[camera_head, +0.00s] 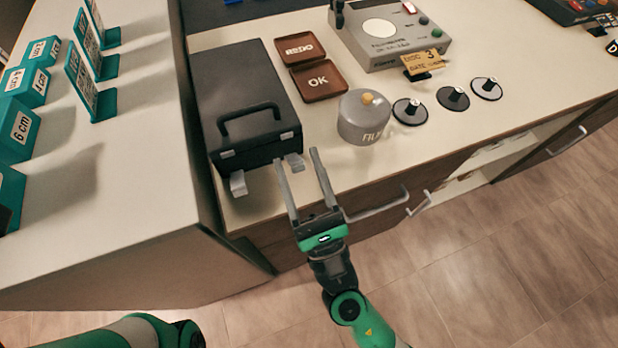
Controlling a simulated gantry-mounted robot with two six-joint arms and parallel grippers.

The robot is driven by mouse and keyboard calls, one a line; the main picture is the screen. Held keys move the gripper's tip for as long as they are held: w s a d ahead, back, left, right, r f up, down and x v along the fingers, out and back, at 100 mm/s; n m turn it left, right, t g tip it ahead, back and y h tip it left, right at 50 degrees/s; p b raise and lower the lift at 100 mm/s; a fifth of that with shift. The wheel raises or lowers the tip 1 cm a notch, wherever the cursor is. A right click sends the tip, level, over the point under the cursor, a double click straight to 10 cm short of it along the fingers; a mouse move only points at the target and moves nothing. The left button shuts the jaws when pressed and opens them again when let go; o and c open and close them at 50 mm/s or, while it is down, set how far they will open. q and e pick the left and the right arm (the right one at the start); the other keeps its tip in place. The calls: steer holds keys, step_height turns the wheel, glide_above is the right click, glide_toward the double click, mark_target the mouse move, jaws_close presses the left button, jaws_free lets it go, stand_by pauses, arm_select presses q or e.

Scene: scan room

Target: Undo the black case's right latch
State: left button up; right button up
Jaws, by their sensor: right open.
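The black case (246,97) stands closed on the counter, its handle (249,119) toward me. Its right latch (295,162) is a light grey flap sticking out low at the front, away from the small silver catch (287,135) above it. The left latch (238,183) sticks out in a similar way. My right gripper (297,156) is open, its two long fingers pointing at the case front with the right latch between the tips. I cannot tell whether a finger touches it. My left gripper is out of view; only part of my left arm shows at the bottom left.
A grey film canister (363,117) stands right of the case, near brown REDO (299,48) and OK (319,80) trays. A raised white counter (120,170) borders the case's left side. Drawer handles (380,205) project below the counter.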

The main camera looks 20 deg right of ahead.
steer(key=v, duration=1.1)
